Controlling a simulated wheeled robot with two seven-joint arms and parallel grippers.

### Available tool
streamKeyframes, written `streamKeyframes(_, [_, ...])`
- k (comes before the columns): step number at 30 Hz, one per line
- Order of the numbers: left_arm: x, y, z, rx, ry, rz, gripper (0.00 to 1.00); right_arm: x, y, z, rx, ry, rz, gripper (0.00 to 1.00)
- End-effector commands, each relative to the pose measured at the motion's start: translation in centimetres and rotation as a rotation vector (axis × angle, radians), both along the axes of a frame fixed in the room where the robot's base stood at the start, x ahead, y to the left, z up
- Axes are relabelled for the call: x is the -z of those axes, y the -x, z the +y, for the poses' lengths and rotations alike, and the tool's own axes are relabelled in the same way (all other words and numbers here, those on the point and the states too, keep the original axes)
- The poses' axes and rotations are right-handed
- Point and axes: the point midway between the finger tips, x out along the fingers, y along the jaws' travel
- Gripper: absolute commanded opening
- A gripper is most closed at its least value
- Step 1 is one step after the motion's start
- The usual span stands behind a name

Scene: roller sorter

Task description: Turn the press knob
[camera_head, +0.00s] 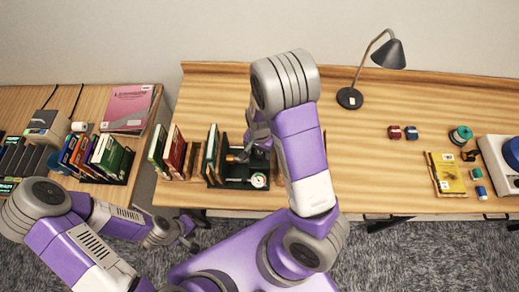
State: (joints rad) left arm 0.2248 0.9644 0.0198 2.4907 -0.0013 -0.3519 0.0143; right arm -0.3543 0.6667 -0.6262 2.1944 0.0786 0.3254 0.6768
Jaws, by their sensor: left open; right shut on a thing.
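The book press (238,183) is a dark frame with a round white gauge on its front, standing near the front edge of the wooden table, left of centre. Green and pale books stand at its left side. My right gripper (246,150) reaches down over the press and is shut on the press knob, an orange-brown piece (235,157) showing beside the fingers. My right arm hides the right part of the press. My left gripper (182,236) is open and empty, low over the floor in front of the table, apart from the press.
Several books (172,150) stand left of the press. A side table at left holds a book rack (125,177), a pink book (128,107) and a device. A black lamp (350,97) stands at the back. A yellow book (446,173) and small items lie at right; the table between is clear.

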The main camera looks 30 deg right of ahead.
Motion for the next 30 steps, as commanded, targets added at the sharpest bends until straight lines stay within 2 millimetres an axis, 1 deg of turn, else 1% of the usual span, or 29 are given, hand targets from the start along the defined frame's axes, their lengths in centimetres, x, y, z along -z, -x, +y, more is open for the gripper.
streamKeyframes(2, [0.0,0.0,0.0,0.000,0.000,0.000,0.43,0.0,-0.1,0.0,-0.001,0.000,-0.001,0.30])
streamKeyframes(3, [0.0,0.0,0.0,0.000,0.000,0.000,0.43,0.0,-0.1,0.0,-0.001,0.000,-0.001,0.67])
streamKeyframes(6, [0.0,0.0,0.0,0.000,0.000,0.000,0.43,0.0,0.0,0.0,-0.001,0.000,-0.001,0.82])
streamKeyframes(7, [0.0,0.0,0.0,0.000,0.000,0.000,0.43,0.0,0.0,0.0,-0.002,0.000,-0.001,0.86])
streamKeyframes(14, [0.0,0.0,0.0,0.000,0.000,0.000,0.43,0.0,0.0,0.0,-0.002,-0.001,-0.001,0.86])
streamKeyframes(17, [-0.1,0.0,0.0,0.000,0.000,0.000,0.43,-0.4,-0.1,0.0,-0.003,0.000,-0.002,0.86])
streamKeyframes(20, [-0.3,0.0,0.0,0.000,0.000,0.000,0.43,-1.7,-0.1,0.0,-0.004,0.000,-0.005,0.86])
streamKeyframes(27, [-1.1,0.0,0.0,0.000,0.000,0.000,0.43,-5.8,-0.1,0.1,-0.005,-0.001,-0.006,0.86])
streamKeyframes(30, [-1.3,0.0,0.0,0.000,0.000,0.000,0.43,-6.9,-0.1,0.0,-0.002,0.000,-0.004,0.86])
